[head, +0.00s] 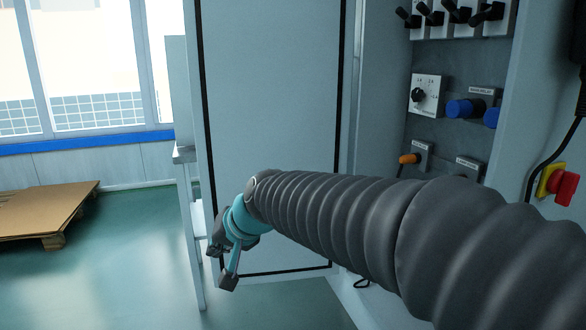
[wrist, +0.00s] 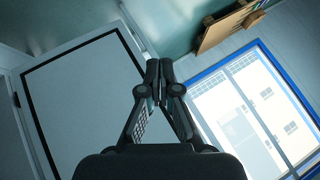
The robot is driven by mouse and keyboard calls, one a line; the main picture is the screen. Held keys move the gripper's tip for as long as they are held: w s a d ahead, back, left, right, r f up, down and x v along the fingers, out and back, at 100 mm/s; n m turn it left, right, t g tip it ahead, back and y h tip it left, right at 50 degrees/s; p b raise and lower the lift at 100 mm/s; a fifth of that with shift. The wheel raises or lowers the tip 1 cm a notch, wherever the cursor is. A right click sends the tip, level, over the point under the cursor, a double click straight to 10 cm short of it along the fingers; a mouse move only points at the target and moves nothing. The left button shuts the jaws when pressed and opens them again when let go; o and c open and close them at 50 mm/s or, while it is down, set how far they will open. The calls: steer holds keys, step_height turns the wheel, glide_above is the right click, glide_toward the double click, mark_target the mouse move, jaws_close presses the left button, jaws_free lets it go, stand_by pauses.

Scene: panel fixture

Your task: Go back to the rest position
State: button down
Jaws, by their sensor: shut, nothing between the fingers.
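My gripper (wrist: 158,72) is shut and empty in the wrist view, its two fingertips together. In the head view my gripper (head: 226,268) hangs at the end of my arm, low and left of centre, in front of the lower part of the open cabinet door. My arm, in a dark ribbed sleeve, reaches from the lower right toward the left and hides part of the cabinet. The grey cabinet door (head: 270,90) with a black seal also shows in the wrist view (wrist: 85,100).
The cabinet panel (head: 440,58) at the right carries black switches, a dial (head: 428,95), blue connectors (head: 465,108) and an orange plug (head: 409,159). A red and yellow switch (head: 562,187) is at far right. A pallet with cardboard (head: 45,211) lies at left. Green floor between is clear.

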steer(key=s+d+f+h, duration=0.2)
steer(key=s+d, duration=0.4)
steer(key=d, duration=0.4)
steer(key=s+d+f+m+h, duration=0.1)
steer(key=s+d+f+h, duration=0.1)
steer(key=s+d, duration=0.5)
steer(key=s+d+f+h, duration=0.2)
steer(key=s+d+f, duration=0.2)
steer(key=d, duration=0.9)
steer(key=s, duration=0.3)
steer(key=shift+d+h, duration=0.35)
steer(key=shift+h, duration=0.05)
steer(key=shift+s+f, duration=0.1)
